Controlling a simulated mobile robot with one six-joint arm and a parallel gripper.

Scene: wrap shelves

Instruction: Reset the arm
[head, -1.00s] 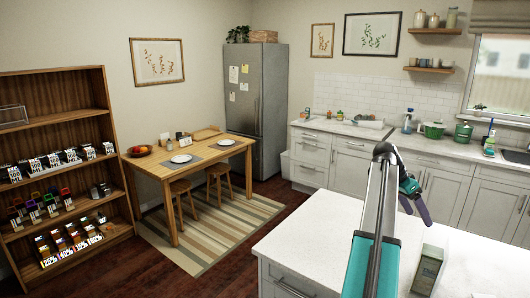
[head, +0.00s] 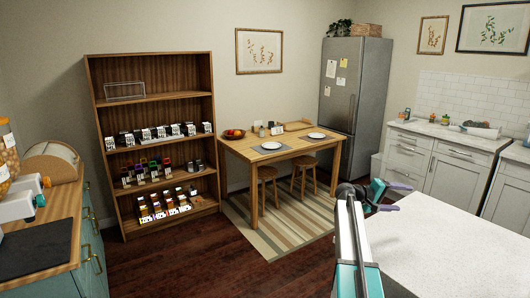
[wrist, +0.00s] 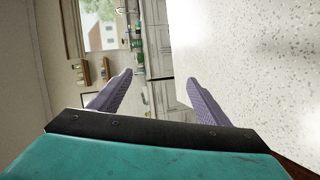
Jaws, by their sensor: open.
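My gripper (head: 401,197) shows in the head view at the end of my arm, near the left end of the white island counter. In the wrist view its two purple fingers (wrist: 156,95) stand wide apart with nothing between them. The wrist picture is turned on its side, with the pale counter surface close on the right. My arm reaches up from the bottom of the head view and bends at a dark joint before the gripper.
The white counter (head: 450,245) lies just right of my arm. A wooden shelf (head: 150,98) with several small goods stands at the left. A dining table (head: 235,150) with two stools stands ahead. A teal cabinet (head: 92,262) is at the far left. Dark floor (head: 185,265) between is clear.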

